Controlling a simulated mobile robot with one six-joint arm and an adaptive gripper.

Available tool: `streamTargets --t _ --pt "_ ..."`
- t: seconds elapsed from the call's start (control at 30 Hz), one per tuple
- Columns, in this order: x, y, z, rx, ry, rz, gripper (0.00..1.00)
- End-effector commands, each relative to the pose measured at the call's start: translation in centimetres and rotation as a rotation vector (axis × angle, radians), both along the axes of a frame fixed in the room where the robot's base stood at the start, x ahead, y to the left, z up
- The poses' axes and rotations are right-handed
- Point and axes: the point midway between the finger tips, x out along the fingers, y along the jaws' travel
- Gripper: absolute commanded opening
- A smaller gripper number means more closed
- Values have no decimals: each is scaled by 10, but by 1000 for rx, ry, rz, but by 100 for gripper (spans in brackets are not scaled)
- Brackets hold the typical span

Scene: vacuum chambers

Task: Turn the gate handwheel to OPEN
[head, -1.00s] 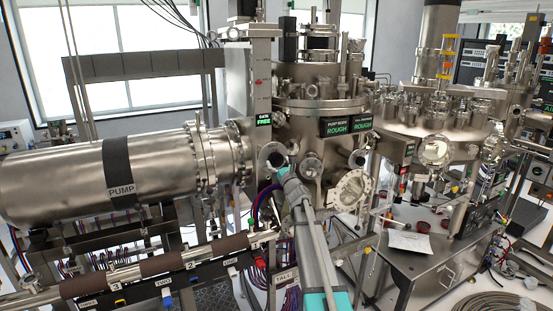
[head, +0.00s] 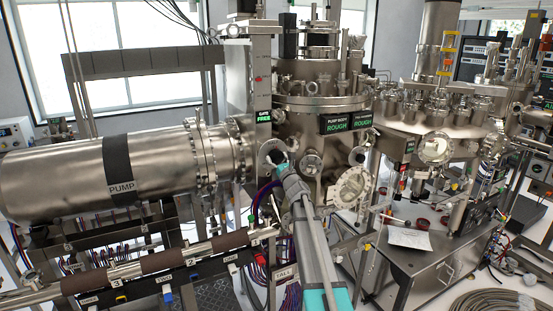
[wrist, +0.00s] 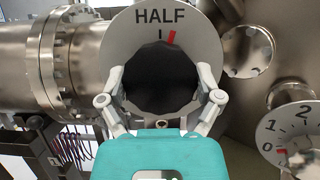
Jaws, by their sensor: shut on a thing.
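The gate handwheel (wrist: 158,84) is a dark round knob in front of a pale dial plate (wrist: 199,36) in the wrist view. The plate reads HALF at its top, and a red pointer (wrist: 171,38) stands just right of the tick below that word. My gripper (wrist: 160,76) is shut on the handwheel, with one grey finger on each side of it. In the head view my gripper (head: 280,163) reaches the dial, and the handwheel is mostly hidden there. A sign reading GATE FREE (head: 263,116) hangs just above.
The pump cylinder (head: 65,180) lies at the left. A flanged round port (head: 352,188) and a ROUGH display (head: 337,124) are at the right. A second numbered dial (wrist: 285,128) sits right of the handwheel in the wrist view. A pipe rail (head: 165,262) runs low at the left.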

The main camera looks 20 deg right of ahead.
Motion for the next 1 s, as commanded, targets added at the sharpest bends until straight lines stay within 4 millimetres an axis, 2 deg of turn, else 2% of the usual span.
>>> streamTargets --t 0.27,0.47,1.0 --pt "1 -1 1 -77 -3 0 36" --pt "1 -1 2 -199 -9 1 36" --pt "1 -1 4 -691 -25 2 36"
